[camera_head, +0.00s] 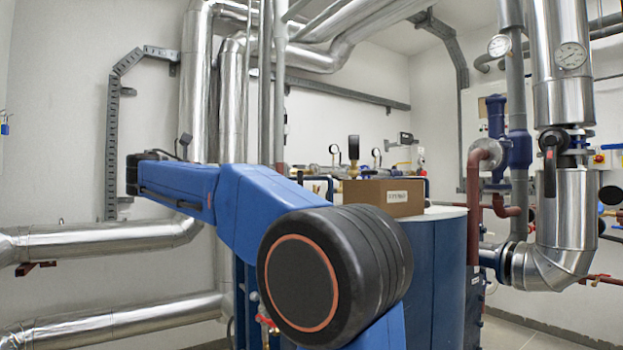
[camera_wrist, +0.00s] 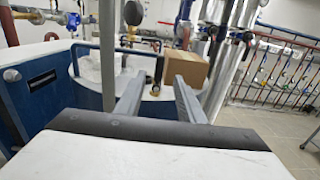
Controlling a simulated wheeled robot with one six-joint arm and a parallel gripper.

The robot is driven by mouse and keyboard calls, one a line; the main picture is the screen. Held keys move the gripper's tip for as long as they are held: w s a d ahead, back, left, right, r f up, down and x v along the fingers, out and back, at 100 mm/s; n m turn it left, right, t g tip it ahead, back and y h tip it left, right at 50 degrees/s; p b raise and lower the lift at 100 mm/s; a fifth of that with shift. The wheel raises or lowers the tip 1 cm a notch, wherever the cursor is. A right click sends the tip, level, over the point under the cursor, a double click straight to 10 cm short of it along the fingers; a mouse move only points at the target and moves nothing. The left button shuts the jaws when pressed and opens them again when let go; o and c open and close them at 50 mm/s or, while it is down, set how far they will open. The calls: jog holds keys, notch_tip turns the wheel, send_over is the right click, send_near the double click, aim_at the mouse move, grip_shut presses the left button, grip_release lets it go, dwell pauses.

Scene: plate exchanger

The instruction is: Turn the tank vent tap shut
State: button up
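A brass fitting with an upright black handle, which looks like the vent tap (camera_head: 354,150), rises behind the cardboard box in the head view. In the wrist view this tap (camera_wrist: 158,72) stands on the white top of the blue tank (camera_wrist: 150,92), left of the box. My gripper (camera_wrist: 156,80) shows in the wrist view as two grey fingers spread apart, with nothing held between them. The tap appears between and beyond the fingertips, with no visible contact. In the head view my gripper is hidden behind my arm. The blue tank (camera_head: 438,270) stands right of my arm there.
A cardboard box (camera_head: 391,197) sits on the tank top, close right of the tap in the wrist view (camera_wrist: 184,70). A grey vertical pipe (camera_wrist: 108,55) stands left of the fingers. Silver pipes (camera_head: 568,210) and a red pipe (camera_head: 474,200) stand at the right. Open floor (camera_wrist: 265,140) shows at right.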

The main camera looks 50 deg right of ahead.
jog(key=x, duration=1.6)
jog(key=shift+d, duration=0.4)
grip_shut()
